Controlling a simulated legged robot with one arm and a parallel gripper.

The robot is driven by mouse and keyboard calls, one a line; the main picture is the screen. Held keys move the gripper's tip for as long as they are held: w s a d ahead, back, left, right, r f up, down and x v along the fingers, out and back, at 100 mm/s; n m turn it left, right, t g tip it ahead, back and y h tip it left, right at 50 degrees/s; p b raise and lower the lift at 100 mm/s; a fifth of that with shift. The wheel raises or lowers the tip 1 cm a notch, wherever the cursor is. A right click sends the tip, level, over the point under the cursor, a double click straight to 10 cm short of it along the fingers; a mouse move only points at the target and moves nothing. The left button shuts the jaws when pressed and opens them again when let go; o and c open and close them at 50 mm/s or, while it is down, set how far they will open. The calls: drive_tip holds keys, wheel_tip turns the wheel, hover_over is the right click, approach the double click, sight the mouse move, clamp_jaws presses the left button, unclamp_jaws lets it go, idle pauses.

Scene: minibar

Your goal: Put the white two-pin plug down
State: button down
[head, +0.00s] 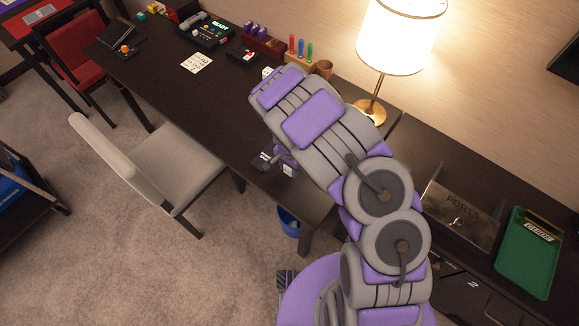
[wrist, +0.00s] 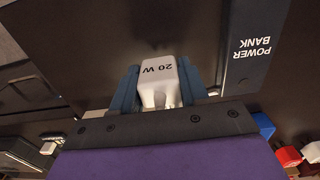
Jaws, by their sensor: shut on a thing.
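The white plug (wrist: 158,82), marked "20 W", sits between the two blue fingers of my gripper (wrist: 157,76) in the wrist view. The fingers are shut on its sides. Its pins are not clearly visible. The dark desk top lies behind the plug, with a soft shadow near it; I cannot tell whether the plug touches the desk. In the head view my gripper (head: 285,158) is low over the desk's front edge, partly hidden by my arm.
A dark power bank (wrist: 254,45) lies just right of my gripper in the wrist view. In the head view, a lamp (head: 370,110) stands at the back of the desk (head: 175,95), and a chair (head: 170,165) is at its front. A blue bin (head: 289,222) is below.

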drive_tip(key=shift+f, duration=0.5)
drive_tip(key=c, duration=0.6)
unclamp_jaws()
drive_tip(key=shift+o, duration=0.2)
drive_tip(key=shift+r, duration=0.1)
drive_tip(key=s+d+r+p, duration=0.1)
drive_tip(key=s+d+r, duration=0.15)
drive_tip(key=r, duration=0.85)
drive_tip(key=s+d+r+p, duration=0.1)
drive_tip(key=d+r, duration=0.2)
drive_tip(key=r, duration=0.9)
drive_tip(key=s+d+r+n, duration=0.2)
drive_tip(key=s+r, duration=0.3)
drive_tip(key=s, duration=0.4)
drive_tip(key=s+d+r+n+g, duration=0.1)
drive_tip(key=s+d+r+n, duration=0.2)
drive_tip(key=s, duration=0.7)
drive_tip(key=s+d+r+n, duration=0.2)
drive_tip(key=s+d+r, duration=0.1)
drive_tip(key=s+r, duration=0.4)
drive_tip(key=s, duration=0.2)
drive_tip(key=shift+s+d+r+n+g, duration=0.3)
drive_tip(key=shift+s+d+r+g, duration=0.05)
drive_tip(key=shift+s+g, duration=0.05)
